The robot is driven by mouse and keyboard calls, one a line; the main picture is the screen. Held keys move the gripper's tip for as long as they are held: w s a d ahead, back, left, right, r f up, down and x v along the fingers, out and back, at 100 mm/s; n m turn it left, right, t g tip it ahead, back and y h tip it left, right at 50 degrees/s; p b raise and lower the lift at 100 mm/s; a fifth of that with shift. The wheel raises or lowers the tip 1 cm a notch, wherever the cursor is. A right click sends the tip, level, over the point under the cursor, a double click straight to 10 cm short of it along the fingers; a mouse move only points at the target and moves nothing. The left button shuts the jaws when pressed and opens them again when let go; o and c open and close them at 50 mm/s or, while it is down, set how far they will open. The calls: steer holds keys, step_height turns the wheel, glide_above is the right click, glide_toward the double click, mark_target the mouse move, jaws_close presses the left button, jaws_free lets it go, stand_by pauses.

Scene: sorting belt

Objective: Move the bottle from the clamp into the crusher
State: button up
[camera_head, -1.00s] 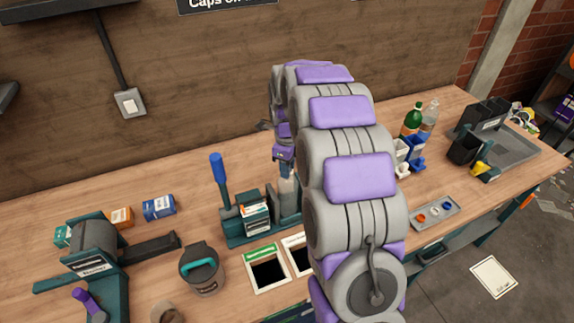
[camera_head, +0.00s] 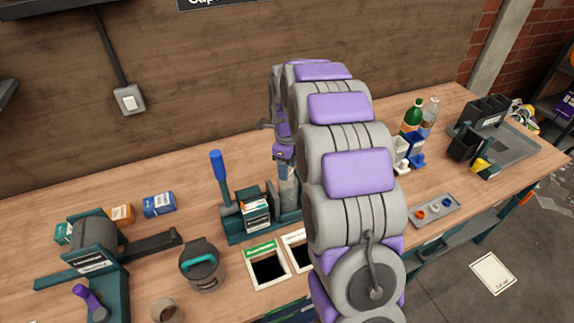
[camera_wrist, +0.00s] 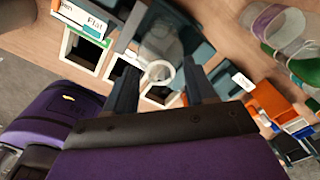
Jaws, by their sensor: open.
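A clear bottle (camera_head: 288,192) stands upright at the right end of the teal lever device, which looks like the crusher (camera_head: 246,227). The crusher has a blue-handled lever and a card that reads "Flat" in the wrist view. The wrist view looks down on the bottle (camera_wrist: 160,45), with its pale neck ring between my fingertips. My gripper (camera_wrist: 158,88) is open, with one finger on each side of the neck and no clear contact. In the head view my gripper (camera_head: 285,152) is above the bottle, partly hidden by my arm. I cannot clearly tell which fixture is the clamp.
Two labelled square openings, one of them at the left (camera_head: 268,270), lie in front of the crusher. A lidded grey pot (camera_head: 202,268) and a drum device (camera_head: 95,245) stand left. A green bottle (camera_head: 412,117), another clear bottle (camera_head: 430,115) and a small-parts tray (camera_head: 433,211) are right.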

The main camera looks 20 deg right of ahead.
step_height(320, 180, up, 16)
steer(key=p, duration=0.3)
steer(key=s+a+r+n, duration=0.1)
steer(key=s+a+n, duration=0.3)
steer(key=s+n, duration=0.4)
steer(key=s+a+r+n, duration=0.1)
steer(key=s+a+n, duration=0.35)
steer(key=s, duration=0.55)
steer(key=s+a+f+n+g, duration=0.1)
steer(key=s+f+n, duration=0.2)
steer(key=s+n, duration=0.4)
steer(key=s+a+f+n, duration=0.1)
steer(key=s+f+n, duration=0.2)
steer(key=s+n, duration=0.4)
steer(key=s, duration=0.7)
steer(key=shift+a+g, duration=0.4)
